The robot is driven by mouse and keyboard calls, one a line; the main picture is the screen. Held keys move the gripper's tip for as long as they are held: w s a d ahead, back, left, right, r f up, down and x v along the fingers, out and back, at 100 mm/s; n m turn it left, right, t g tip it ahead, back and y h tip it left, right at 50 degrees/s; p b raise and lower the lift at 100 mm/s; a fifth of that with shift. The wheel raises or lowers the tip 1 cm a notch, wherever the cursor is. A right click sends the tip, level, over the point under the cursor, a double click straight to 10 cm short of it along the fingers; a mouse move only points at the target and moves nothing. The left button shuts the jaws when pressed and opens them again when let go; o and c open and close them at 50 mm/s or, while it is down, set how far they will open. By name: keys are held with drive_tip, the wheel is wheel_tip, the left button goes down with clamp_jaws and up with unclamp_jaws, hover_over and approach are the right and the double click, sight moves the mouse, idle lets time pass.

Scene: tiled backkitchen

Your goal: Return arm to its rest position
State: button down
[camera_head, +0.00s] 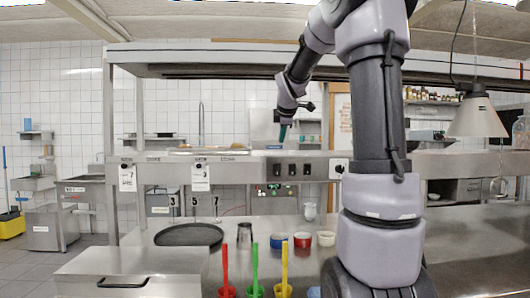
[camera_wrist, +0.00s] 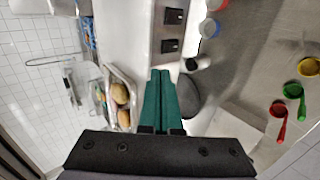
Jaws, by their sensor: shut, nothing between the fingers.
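My arm rises on the right of the head view and bends over to the left, with the forearm hanging down. My gripper (camera_head: 283,132) points downward above the steel shelf, in front of the back wall. In the wrist view my gripper (camera_wrist: 160,76) shows its two green fingers side by side, touching along their length. It is shut and holds nothing. The fingers appear clear of the things below them.
The raised steel shelf (camera_head: 230,172) lies below my gripper. A tray of brownish rolls or potatoes (camera_wrist: 121,94) shows beside the fingers. On the counter are a dark round pan (camera_head: 189,235), a blue cup (camera_head: 278,241) and red, green and yellow (camera_head: 285,270) handled scoops. A lamp (camera_head: 477,118) hangs right.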

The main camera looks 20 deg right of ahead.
drive_tip(key=s+a+f+m+y, duration=0.1)
drive_tip(key=s+a+f+m, duration=0.2)
drive_tip(key=s, duration=0.7)
drive_tip(key=s+a+f+m+g+y, duration=0.1)
drive_tip(key=s+a+f+m+y, duration=0.1)
drive_tip(key=s+a+m, duration=0.5)
drive_tip(key=s+a+f+m+g+y, duration=0.1)
drive_tip(key=s+a+f+m, duration=0.3)
drive_tip(key=s+m, duration=0.5)
drive_tip(key=s+a+y, duration=0.1)
drive_tip(key=s, duration=0.5)
drive_tip(key=shift+a+f, duration=0.25)
drive_tip(key=shift+a, duration=0.1)
drive_tip(key=shift+d, duration=0.1)
